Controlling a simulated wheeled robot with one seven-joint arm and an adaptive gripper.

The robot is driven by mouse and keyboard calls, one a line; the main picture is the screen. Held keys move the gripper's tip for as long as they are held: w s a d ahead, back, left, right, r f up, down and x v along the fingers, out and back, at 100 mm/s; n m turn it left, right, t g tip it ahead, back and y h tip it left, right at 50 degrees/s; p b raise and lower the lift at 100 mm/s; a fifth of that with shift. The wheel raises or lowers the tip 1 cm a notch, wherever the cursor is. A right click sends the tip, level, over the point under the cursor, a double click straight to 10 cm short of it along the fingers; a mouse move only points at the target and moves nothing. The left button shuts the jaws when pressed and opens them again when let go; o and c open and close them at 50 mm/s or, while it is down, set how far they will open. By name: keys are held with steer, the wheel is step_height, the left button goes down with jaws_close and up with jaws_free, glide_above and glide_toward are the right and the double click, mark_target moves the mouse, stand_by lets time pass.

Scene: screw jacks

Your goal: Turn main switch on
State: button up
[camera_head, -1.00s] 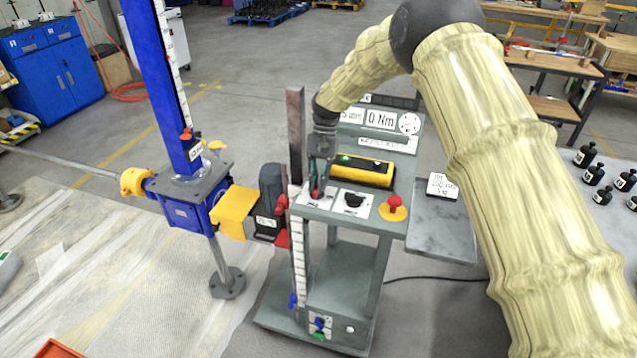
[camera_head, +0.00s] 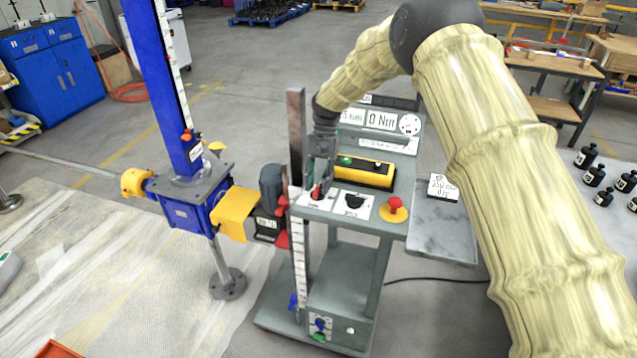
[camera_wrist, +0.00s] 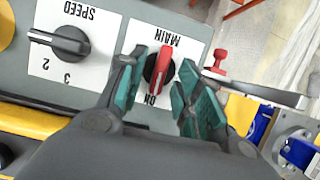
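The main switch (camera_wrist: 158,70) is a red rotary knob on a white plate marked MAIN and ON, upside down in the wrist view. It also shows as a small red spot in the head view (camera_head: 317,191), partly hidden by my gripper. My gripper (camera_wrist: 153,82) has its two green-padded fingers on either side of the knob, with gaps visible between pads and knob. In the head view my gripper (camera_head: 319,180) points down at the panel of the grey control stand (camera_head: 372,222). The knob's long axis points roughly toward the ON label.
A black speed knob (camera_wrist: 68,41) sits beside the main switch. A red emergency button (camera_head: 395,204) and a yellow box (camera_head: 362,172) are on the same panel. A metal upright (camera_head: 296,140) stands close to my gripper. The blue screw jack (camera_head: 185,214) is at left.

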steer(key=v, duration=1.1)
steer(key=shift+r, duration=0.35)
steer(key=shift+w, duration=0.1)
